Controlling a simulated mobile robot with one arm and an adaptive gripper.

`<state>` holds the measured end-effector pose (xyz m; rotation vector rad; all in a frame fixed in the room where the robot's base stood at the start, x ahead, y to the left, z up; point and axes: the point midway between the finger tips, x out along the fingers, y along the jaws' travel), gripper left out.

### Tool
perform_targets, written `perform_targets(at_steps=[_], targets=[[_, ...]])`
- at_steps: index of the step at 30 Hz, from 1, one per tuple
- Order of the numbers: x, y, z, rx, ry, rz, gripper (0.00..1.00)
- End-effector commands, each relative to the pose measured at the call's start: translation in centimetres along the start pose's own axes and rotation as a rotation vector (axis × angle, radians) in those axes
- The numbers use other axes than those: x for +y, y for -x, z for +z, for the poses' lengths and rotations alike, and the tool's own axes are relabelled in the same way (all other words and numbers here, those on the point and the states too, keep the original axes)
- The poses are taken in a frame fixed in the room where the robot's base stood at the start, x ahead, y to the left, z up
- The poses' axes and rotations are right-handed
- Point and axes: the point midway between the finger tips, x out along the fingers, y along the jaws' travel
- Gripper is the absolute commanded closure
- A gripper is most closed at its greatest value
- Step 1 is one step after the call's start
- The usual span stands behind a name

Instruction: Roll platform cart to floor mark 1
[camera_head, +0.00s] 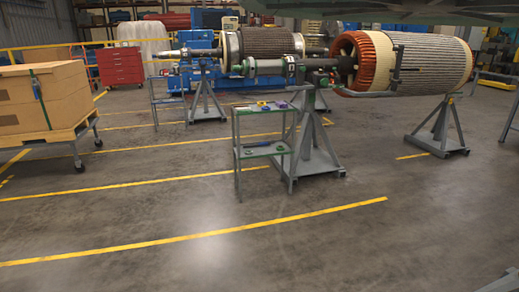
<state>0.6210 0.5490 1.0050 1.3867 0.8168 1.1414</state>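A platform cart (45,138) stands at the left and is cut off by the picture's left edge. Its low deck rests on grey legs with casters. It carries large tan boxes (18,100) held by a dark green strap. Yellow floor lines (200,236) run across the grey concrete in front of the cart and to its right. I can read no number on the floor, so I cannot tell which marking is floor mark 1. My gripper is not in view, and nothing of mine is seen touching the cart.
A small shelf trolley (263,148) with tools stands mid-picture, beside a grey rotor stand (316,160). A large rotor (425,62) rests on stands at the right. A red cabinet (120,66) is behind. The floor at the front is open.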

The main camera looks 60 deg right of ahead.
Motion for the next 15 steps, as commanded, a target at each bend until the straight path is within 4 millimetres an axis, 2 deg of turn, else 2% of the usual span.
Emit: perform_targets(at_steps=[1,5,15], targets=[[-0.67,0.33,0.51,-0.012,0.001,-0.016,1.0],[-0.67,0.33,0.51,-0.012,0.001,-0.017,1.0],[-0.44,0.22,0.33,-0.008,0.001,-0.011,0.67]])
